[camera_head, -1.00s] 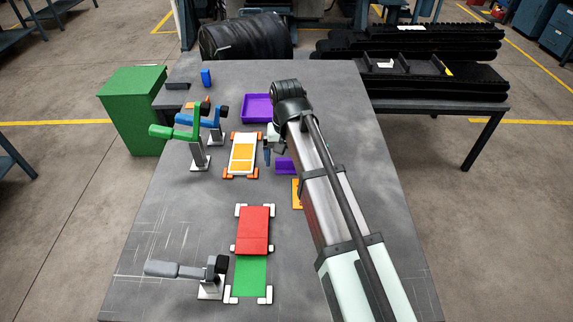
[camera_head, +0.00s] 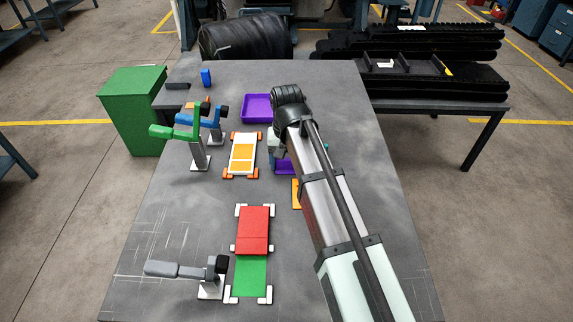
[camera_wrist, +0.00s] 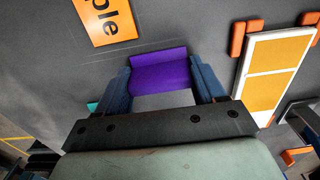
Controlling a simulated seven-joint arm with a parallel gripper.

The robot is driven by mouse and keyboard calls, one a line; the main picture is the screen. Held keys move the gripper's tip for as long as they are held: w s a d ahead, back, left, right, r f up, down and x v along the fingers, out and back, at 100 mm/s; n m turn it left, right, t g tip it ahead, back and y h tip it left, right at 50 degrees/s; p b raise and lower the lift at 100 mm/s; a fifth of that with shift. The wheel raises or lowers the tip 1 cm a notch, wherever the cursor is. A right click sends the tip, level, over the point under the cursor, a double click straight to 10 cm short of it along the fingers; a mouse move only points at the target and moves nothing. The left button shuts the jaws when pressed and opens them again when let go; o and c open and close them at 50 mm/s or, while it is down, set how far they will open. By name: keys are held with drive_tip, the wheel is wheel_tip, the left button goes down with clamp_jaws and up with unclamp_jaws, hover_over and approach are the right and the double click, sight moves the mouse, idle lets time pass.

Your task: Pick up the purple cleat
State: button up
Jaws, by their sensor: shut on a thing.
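The purple cleat (camera_wrist: 160,72) shows in the wrist view between the two blue fingers of my gripper (camera_wrist: 163,85). The fingers are shut on it, one at each side. Its near part is hidden behind the gripper body. In the head view the purple cleat (camera_head: 284,167) is on or just above the table, right of the white and yellow plate, partly hidden by my arm. My gripper (camera_head: 277,160) is at the cleat there. I cannot tell whether the cleat touches the table.
A purple tray (camera_head: 257,96) lies behind the cleat. A white and yellow plate (camera_head: 243,153) sits between orange corner pieces to the left. An orange label (camera_wrist: 105,18) lies close by.

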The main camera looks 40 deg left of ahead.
sight(287, 159)
drive_tip(key=shift+r, duration=0.1)
wheel_tip(287, 159, up, 10)
drive_tip(key=shift+f, duration=0.1)
idle(0.6)
drive_tip(key=shift+w, duration=0.1)
